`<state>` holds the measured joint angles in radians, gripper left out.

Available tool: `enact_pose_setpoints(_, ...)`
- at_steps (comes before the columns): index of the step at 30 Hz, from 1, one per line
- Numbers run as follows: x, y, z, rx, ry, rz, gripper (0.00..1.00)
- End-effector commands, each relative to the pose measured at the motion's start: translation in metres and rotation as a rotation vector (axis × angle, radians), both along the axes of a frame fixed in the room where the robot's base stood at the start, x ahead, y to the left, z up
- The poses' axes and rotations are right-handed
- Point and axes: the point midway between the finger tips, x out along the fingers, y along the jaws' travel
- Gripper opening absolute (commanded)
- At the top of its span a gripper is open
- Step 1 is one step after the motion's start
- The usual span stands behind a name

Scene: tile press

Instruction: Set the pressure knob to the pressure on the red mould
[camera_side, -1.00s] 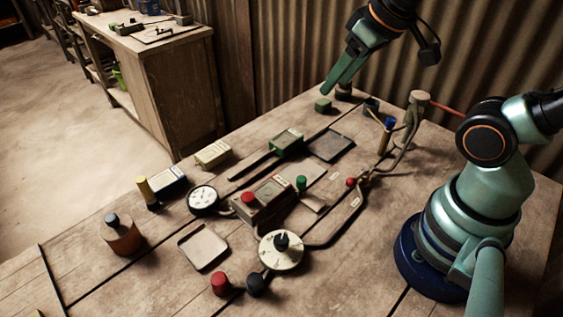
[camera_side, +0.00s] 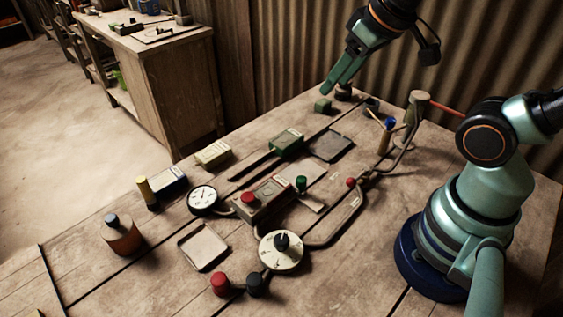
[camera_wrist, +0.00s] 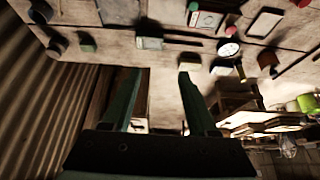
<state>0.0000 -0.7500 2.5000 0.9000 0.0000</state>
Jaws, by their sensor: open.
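The pressure knob (camera_side: 281,252) is a round cream dial with a black centre grip, at the front middle of the bench in the side view. Its pointer setting is too small to read. A block with reddish sides and a pale label (camera_side: 268,192), seemingly the red mould, lies behind it; the label's writing is not legible. A red cap (camera_side: 248,197) stands at its front end. My gripper (camera_side: 326,91) is raised over the far end of the bench, away from both. In the wrist view my gripper (camera_wrist: 160,75) is open, with nothing between its fingers.
An empty tray (camera_side: 203,247) and red and black caps (camera_side: 220,284) are at the front.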

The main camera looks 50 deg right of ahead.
Motion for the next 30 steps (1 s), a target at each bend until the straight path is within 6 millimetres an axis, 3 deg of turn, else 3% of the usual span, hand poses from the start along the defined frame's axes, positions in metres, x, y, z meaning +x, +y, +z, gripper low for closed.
enact_pose_setpoints(9, 0.0, 0.0, 0.0, 0.0, 0.0, 0.0, 0.59)
enact_pose_setpoints(10, 0.0, 0.0, 0.0, 0.0, 0.0, 0.0, 0.66)
enact_pose_setpoints(14, 0.001, 0.008, -0.003, -0.017, 0.019, 0.062, 0.66)
enact_pose_setpoints(17, 0.003, 0.03, -0.011, -0.07, 0.07, 0.241, 0.66)
enact_pose_setpoints(22, -0.002, 0.094, -0.037, -0.217, 0.193, 0.771, 0.66)
enact_pose_setpoints(27, -0.022, 0.154, -0.066, -0.349, 0.286, 1.31, 0.66)
enact_pose_setpoints(30, -0.035, 0.178, -0.079, -0.401, 0.319, 1.549, 0.66)
